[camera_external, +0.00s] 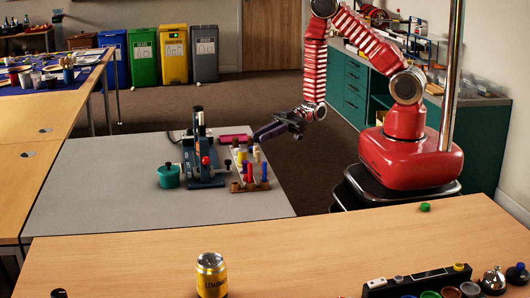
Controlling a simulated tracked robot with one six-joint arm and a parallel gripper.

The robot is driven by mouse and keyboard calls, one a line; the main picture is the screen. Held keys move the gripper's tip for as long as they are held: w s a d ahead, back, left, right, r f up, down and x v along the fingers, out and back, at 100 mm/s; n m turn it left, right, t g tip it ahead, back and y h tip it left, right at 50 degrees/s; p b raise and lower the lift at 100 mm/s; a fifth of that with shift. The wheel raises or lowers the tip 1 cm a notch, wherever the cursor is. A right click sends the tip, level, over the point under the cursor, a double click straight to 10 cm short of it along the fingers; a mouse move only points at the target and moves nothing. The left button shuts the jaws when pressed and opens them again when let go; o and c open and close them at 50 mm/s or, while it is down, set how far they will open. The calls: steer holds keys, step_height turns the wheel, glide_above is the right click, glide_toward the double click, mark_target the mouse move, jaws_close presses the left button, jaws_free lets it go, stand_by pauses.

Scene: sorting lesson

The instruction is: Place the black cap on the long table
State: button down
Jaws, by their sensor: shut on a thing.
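My gripper (278,126) is above the right side of the grey table (110,200), pointing left. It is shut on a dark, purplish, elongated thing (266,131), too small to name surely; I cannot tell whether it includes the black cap. A small black piece (228,164) shows between the blue-and-grey microscope-like device (203,160) and a rack of coloured pieces. Another small black thing (59,293) is at the front left of the long wooden table (140,262). I cannot tell whether either is the cap.
A teal pot (168,177) stands left of the device. On the front table are a yellow can (211,275), a green cap (425,207) and a black holder (417,281). The front table's middle is clear.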

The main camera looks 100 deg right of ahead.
steer(key=shift+s+a+r+n+g+y, duration=0.3)
steer(key=shift+a+r+y, duration=0.15)
steer(key=shift+a, duration=0.2)
steer(key=shift+f, duration=0.2)
steer(key=shift+f, duration=2.8)
steer(key=shift+f, duration=1.85)
steer(key=shift+f, duration=0.2)
steer(key=c, duration=1.6)
jaws_free()
